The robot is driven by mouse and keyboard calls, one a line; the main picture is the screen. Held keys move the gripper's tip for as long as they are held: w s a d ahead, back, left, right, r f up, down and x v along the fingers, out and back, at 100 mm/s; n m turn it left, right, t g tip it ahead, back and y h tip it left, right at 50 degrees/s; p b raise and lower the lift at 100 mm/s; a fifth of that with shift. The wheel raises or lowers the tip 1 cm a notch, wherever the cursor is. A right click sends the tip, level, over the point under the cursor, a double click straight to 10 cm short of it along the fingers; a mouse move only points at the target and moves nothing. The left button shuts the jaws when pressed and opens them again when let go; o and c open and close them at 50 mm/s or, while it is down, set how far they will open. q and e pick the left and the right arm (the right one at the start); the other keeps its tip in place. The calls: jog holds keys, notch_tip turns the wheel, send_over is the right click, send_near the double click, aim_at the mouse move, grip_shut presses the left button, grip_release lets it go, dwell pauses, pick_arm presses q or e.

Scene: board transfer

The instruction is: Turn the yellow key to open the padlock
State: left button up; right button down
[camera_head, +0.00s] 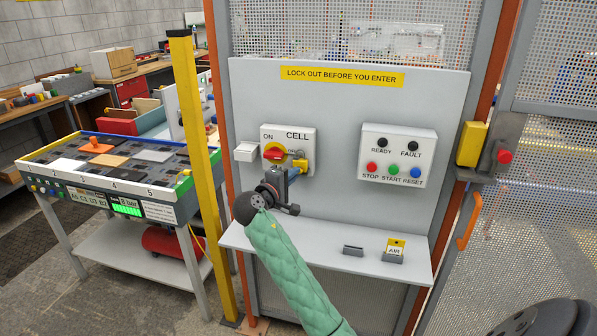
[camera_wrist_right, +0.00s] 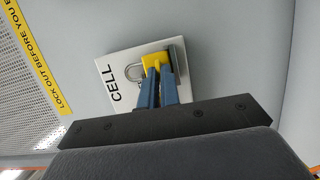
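My right gripper (camera_head: 294,170) reaches up to the white CELL switch box (camera_head: 271,137), its blue fingers close together. In the right wrist view its fingertips (camera_wrist_right: 158,76) meet a small yellow piece, which I take as the yellow key (camera_wrist_right: 154,61); it also shows in the head view (camera_head: 300,163). The grey shackle of the padlock (camera_wrist_right: 135,71) shows beside it, against the box. The padlock body is largely hidden, and I cannot tell the key's turn angle. The red switch handle (camera_head: 274,153) is left of the padlock. My left gripper is out of view.
A shelf (camera_head: 325,258) runs below the panel, with a yellow AIR tag (camera_head: 395,246) in a holder and another dark holder (camera_head: 353,250). A button box (camera_head: 397,155) is to the right. A yellow post (camera_head: 195,150) stands left. The panel between the boxes is clear.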

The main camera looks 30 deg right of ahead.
jog(key=shift+r+m+y+b, duration=0.1)
jog(key=shift+m+y+b, duration=0.4)
jog(key=shift+m+b, duration=1)
jog(key=shift+p, duration=0.3)
jog(key=shift+m, duration=0.3)
jog(key=m+y+b, duration=0.1)
jog(key=m+b, duration=0.1)
jog(key=m, duration=0.1)
jog(key=shift+r, duration=0.1)
jog(key=shift+y, duration=0.3)
